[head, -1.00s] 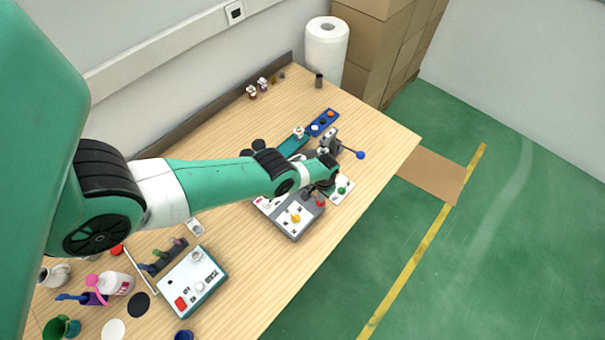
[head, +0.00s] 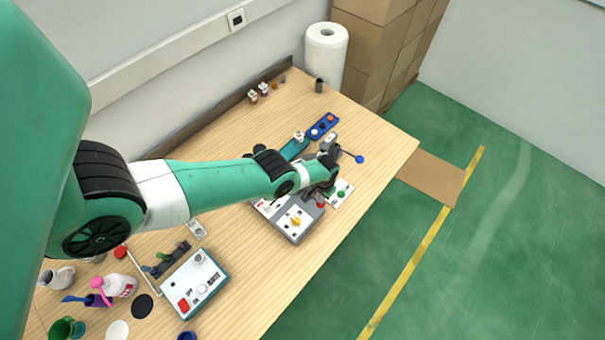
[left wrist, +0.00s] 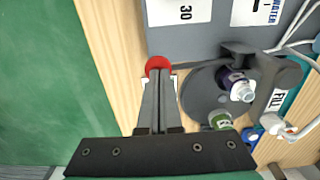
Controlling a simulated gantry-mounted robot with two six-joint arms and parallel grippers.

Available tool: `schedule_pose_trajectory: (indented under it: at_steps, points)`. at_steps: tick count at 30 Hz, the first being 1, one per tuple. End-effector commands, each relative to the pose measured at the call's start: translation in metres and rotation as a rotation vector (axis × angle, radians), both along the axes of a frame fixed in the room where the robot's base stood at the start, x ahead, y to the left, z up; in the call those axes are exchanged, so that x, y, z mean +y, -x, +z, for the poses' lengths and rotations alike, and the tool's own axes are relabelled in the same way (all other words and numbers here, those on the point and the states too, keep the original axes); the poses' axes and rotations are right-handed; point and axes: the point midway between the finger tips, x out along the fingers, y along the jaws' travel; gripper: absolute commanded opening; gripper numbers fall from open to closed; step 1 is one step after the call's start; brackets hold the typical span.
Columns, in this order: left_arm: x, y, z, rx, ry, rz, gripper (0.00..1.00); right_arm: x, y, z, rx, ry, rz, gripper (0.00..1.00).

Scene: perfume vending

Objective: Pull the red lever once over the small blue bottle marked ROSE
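The red lever's round knob (left wrist: 158,66) shows at the tips of my left gripper (left wrist: 159,82) in the left wrist view. The two fingers lie close together, and the knob is just past their tips; contact is not clear. In the head view the red knob (head: 320,205) sits beside the grey machine (head: 291,221), below my left gripper (head: 322,190). A small dark blue-purple bottle (left wrist: 231,78) with a pale cap stands on a round grey plate (left wrist: 198,94); its label is not readable. A green bottle (left wrist: 220,120) is on the same plate. My right gripper is out of view.
A blue-knobbed lever (head: 359,159) and a green knob (head: 341,194) are near the machine. A white control box (head: 196,283) with a red button stands nearer. A paper towel roll (head: 325,55) is at the back. The table's right front strip is clear.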

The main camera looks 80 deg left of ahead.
Motion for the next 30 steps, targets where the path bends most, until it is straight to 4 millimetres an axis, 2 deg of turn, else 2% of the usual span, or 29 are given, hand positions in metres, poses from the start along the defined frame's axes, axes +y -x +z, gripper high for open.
schedule_pose_trajectory:
  at_steps: [1,16,30]
  points:
    - [0.000,0.000,0.010,0.000,0.000,0.000,0.00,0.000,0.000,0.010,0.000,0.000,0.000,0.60]
    - [0.000,0.000,0.055,0.002,0.001,0.000,0.00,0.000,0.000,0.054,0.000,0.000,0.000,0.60]
    - [0.000,0.000,0.058,0.000,0.000,0.000,0.00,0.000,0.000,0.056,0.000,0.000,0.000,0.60]
